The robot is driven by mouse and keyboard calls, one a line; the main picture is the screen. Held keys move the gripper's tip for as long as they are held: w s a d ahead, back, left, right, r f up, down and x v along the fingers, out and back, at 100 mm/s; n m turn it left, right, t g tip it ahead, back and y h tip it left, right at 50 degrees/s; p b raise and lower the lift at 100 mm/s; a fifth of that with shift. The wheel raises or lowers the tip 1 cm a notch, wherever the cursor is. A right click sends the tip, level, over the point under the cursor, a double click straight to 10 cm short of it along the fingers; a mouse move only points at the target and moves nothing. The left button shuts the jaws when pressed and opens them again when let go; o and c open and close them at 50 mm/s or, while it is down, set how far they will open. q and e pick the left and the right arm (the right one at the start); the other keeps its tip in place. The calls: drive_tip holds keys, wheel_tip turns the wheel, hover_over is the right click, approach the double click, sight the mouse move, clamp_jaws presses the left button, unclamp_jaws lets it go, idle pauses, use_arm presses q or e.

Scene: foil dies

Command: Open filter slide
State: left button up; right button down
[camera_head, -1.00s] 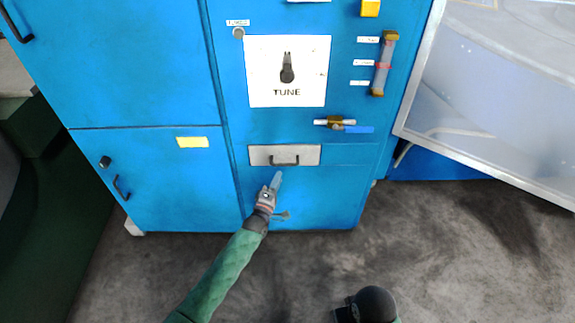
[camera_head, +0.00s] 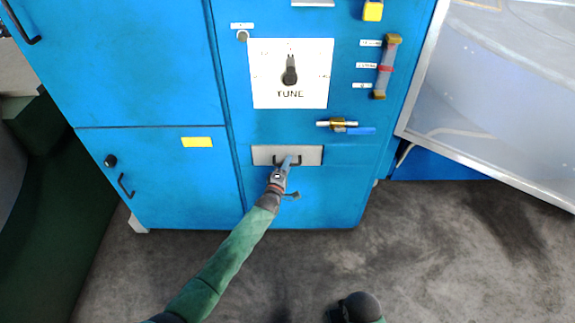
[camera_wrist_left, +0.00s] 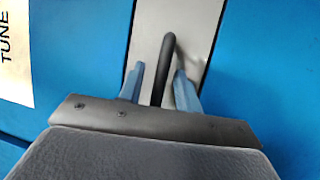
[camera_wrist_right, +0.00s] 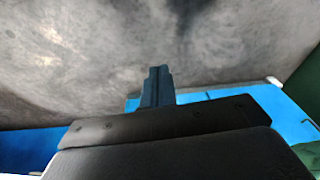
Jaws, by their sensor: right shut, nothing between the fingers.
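The filter slide is a grey plate (camera_head: 262,154) with a dark bar handle (camera_head: 298,162), set in the blue cabinet below the TUNE panel. My left gripper (camera_head: 287,163) is at the handle. In the left wrist view the left gripper's fingers (camera_wrist_left: 158,84) are apart, one on each side of the black handle (camera_wrist_left: 167,58), with gaps visible between handle and fingers. The grey plate (camera_wrist_left: 205,20) lies behind it. My right gripper (camera_wrist_right: 157,88) is shut and empty, pointing at the floor in the right wrist view.
Above the slide are a TUNE dial panel (camera_head: 265,75), a brass valve with a blue lever (camera_head: 360,130) and a sight tube (camera_head: 385,68). A framed translucent panel (camera_head: 490,100) stands at right. Grey floor (camera_head: 430,260) in front is clear.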

use_arm(q)
clamp_jaws()
